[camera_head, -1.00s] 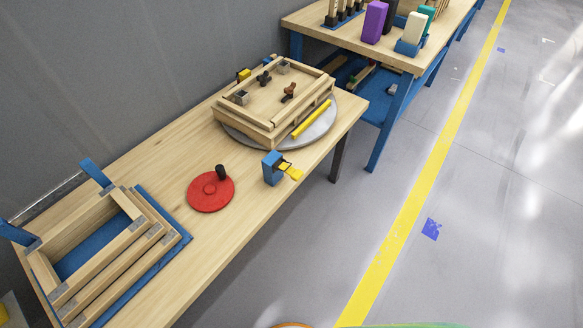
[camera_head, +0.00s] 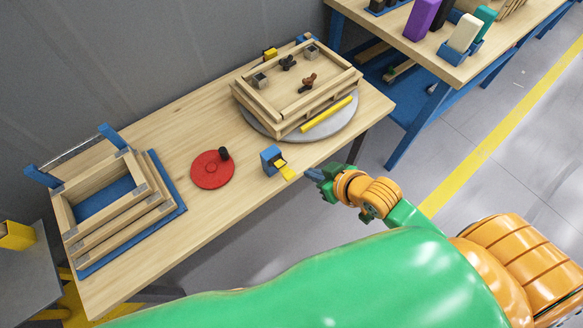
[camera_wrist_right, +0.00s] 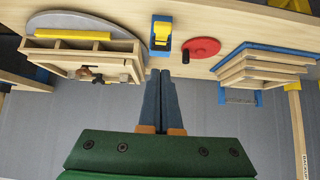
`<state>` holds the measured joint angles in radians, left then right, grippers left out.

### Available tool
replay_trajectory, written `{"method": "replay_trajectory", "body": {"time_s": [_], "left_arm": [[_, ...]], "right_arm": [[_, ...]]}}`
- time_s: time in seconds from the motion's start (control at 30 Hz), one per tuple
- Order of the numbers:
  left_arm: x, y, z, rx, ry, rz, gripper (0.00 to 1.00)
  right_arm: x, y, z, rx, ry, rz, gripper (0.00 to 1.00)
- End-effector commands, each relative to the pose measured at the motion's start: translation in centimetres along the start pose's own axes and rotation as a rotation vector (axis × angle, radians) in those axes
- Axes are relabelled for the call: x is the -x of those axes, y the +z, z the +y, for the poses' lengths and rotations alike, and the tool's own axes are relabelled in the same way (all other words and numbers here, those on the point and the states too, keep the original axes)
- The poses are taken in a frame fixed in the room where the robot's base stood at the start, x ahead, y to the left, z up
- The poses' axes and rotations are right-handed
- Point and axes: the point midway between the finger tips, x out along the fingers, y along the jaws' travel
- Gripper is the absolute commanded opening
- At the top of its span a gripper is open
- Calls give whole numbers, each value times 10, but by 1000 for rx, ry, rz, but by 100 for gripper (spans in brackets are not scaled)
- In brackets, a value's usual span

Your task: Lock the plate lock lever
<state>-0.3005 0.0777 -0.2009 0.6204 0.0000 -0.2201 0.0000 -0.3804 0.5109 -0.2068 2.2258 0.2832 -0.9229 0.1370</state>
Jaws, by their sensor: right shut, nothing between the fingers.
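The plate lock is a blue block (camera_head: 272,160) at the front edge of the wooden table. In the right wrist view the yellow lever (camera_wrist_right: 162,32) and blue block (camera_wrist_right: 160,46) are near the top middle. My right gripper (camera_head: 316,177) is just right of the lever in the head view, apart from it. In the right wrist view its two dark fingers (camera_wrist_right: 161,74) are together and empty, pointing toward the lock. My left gripper is not in view.
A round grey plate (camera_head: 350,124) carries a wooden pallet (camera_head: 295,97) with small parts. A red disc (camera_head: 212,171) with a black knob lies left of the lock. Stacked wooden frames (camera_head: 120,225) stand at the left end. A second table (camera_head: 465,62) stands at the upper right.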

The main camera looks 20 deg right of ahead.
Motion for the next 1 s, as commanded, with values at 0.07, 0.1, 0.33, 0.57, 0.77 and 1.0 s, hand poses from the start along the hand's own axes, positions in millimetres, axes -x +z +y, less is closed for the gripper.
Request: {"method": "replay_trajectory", "body": {"time_s": [0.07, 0.1, 0.33, 0.57, 0.77, 1.0], "left_arm": [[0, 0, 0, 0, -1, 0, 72], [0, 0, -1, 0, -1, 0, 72], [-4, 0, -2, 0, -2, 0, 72], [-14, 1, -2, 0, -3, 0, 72], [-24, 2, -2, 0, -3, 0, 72], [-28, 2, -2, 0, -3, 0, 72]], "right_arm": [[0, 0, 0, 0, 0, 0, 0], [0, 0, 0, 0, 0, 0, 0], [-21, 1, 1, -3, 2, 2, 0], [-72, 1, 0, -4, 1, 2, 0], [-111, 9, 0, -1, 1, -2, 0], [-128, 27, 0, 0, 1, 1, 0]]}}
